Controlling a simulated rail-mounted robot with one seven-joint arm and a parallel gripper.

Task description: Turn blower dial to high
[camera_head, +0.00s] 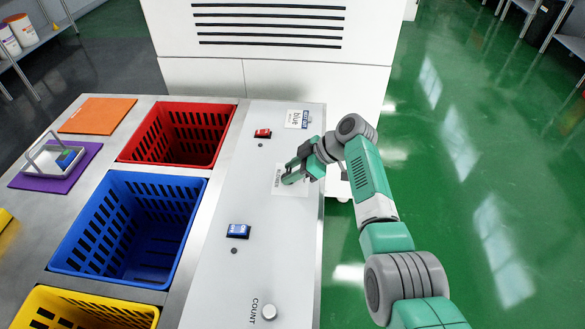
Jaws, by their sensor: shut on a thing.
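My gripper (287,180) is at the far part of the grey control panel (217,271), low over a white label (277,187) whose print seems to read BLOWER. The gripper is shut on the blower dial, which its fingers hide. The dial's setting cannot be seen. My arm comes in from the lower right.
A red switch (263,133), a blue switch (239,231) and a COUNT knob (269,312) are on the panel. Red (122,157), blue (114,174) and yellow (40,290) crates stand left. A white vented cabinet (270,70) is behind. Green floor is clear at right.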

